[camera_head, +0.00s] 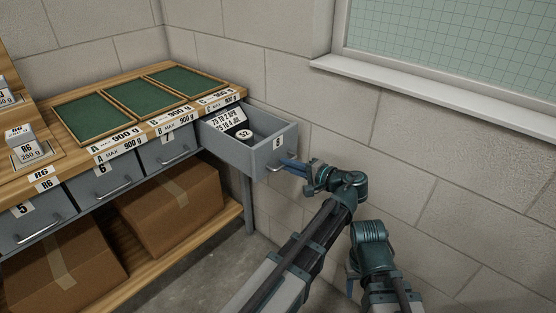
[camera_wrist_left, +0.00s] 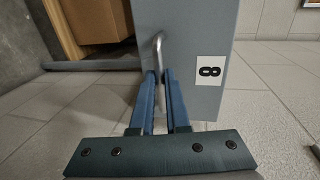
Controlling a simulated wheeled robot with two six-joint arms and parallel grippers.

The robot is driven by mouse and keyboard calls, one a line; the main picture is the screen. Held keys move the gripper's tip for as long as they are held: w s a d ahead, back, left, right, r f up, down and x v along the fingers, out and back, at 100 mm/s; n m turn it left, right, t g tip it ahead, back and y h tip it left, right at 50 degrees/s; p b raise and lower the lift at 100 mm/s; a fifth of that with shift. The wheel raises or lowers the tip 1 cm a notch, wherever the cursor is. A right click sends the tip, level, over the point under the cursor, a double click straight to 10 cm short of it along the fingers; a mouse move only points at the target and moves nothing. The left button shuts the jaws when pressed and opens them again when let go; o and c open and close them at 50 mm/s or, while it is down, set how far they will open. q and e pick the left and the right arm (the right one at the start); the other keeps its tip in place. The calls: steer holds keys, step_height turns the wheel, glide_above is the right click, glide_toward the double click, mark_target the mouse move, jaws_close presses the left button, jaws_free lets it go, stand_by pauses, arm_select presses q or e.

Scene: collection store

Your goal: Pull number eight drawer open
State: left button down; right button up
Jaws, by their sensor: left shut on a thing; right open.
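The number eight drawer (camera_head: 270,156) is a grey drawer at the right end of the bench, and it stands pulled out. A black item with a white label (camera_head: 237,124) lies inside it. My left gripper (camera_head: 290,165) is at the drawer's front. In the left wrist view its blue fingers are shut on the metal handle (camera_wrist_left: 158,52), beside the "8" label (camera_wrist_left: 209,69) on the drawer front (camera_wrist_left: 215,30). My right gripper (camera_head: 350,276) hangs low at the right, clear of the drawer; its fingers are mostly hidden in the head view.
Grey drawers five (camera_head: 28,222), six (camera_head: 110,182) and seven (camera_head: 170,150) are closed. Green trays (camera_head: 95,115) sit on the wooden bench top. Cardboard boxes (camera_head: 165,215) stand on the shelf below. A block wall (camera_head: 420,140) is close behind at the right.

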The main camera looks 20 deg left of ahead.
arm_select(q)
steer(key=shift+s+d, duration=0.25)
steer(key=shift+d, duration=0.4)
steer(key=c, duration=0.9)
jaws_free()
